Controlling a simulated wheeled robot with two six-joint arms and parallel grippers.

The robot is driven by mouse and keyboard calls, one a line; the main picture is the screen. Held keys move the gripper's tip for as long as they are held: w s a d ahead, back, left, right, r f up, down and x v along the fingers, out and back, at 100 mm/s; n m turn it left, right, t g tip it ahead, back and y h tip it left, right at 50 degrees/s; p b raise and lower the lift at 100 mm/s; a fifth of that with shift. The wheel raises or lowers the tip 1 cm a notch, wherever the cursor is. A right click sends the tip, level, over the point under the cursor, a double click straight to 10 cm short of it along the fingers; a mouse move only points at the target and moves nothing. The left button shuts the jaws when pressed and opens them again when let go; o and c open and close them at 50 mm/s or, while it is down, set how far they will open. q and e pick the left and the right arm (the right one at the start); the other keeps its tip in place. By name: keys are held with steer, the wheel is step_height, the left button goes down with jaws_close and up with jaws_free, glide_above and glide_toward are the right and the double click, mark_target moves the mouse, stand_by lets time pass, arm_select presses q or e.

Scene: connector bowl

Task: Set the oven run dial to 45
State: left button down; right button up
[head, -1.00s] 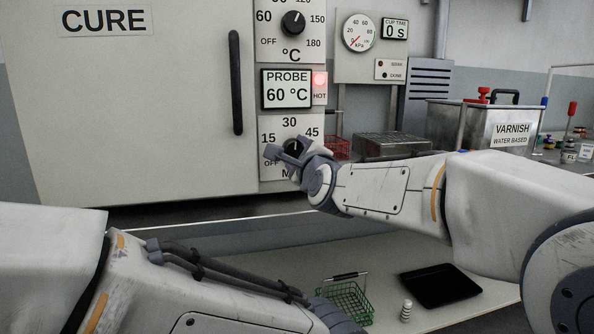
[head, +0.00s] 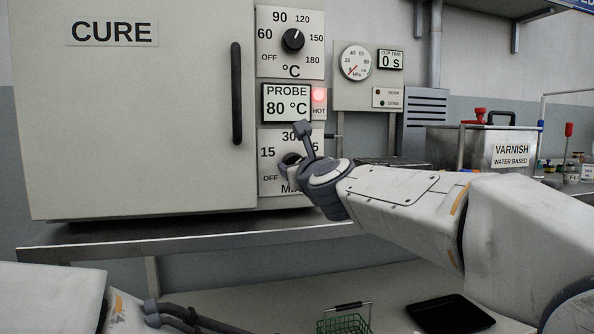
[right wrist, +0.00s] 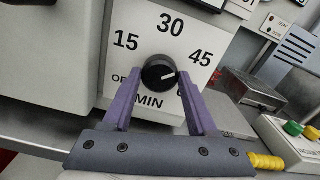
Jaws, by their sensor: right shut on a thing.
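The oven run dial (right wrist: 158,73) is a round black knob on a white plate (right wrist: 145,28) marked OFF, 15, 30, 45 and MIN; the last mark is partly hidden. Its white pointer line points right and slightly up, roughly toward 45. My right gripper (right wrist: 160,82) has a purple finger on each side of the dial and is shut on it. In the head view the right gripper (head: 296,148) is turned with one finger up, covering most of the dial and part of the 45.
The oven (head: 140,120), labelled CURE, has a vertical handle (head: 237,95). Above the run dial are a probe display (head: 287,103) reading 80 °C, a lit red HOT lamp (head: 319,96) and a temperature dial (head: 292,40). A varnish tank (head: 490,150) stands at right.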

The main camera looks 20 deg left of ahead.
steer(key=shift+w+m, duration=0.1)
steer(key=shift+m, duration=0.3)
steer(key=o, duration=1.4)
steer(key=shift+f, duration=0.1)
steer(key=shift+c, duration=0.2)
steer(key=b+v, duration=0.1)
steer(key=v, duration=0.9)
steer(key=shift+d+b, duration=0.2)
steer(key=shift+b, duration=0.2)
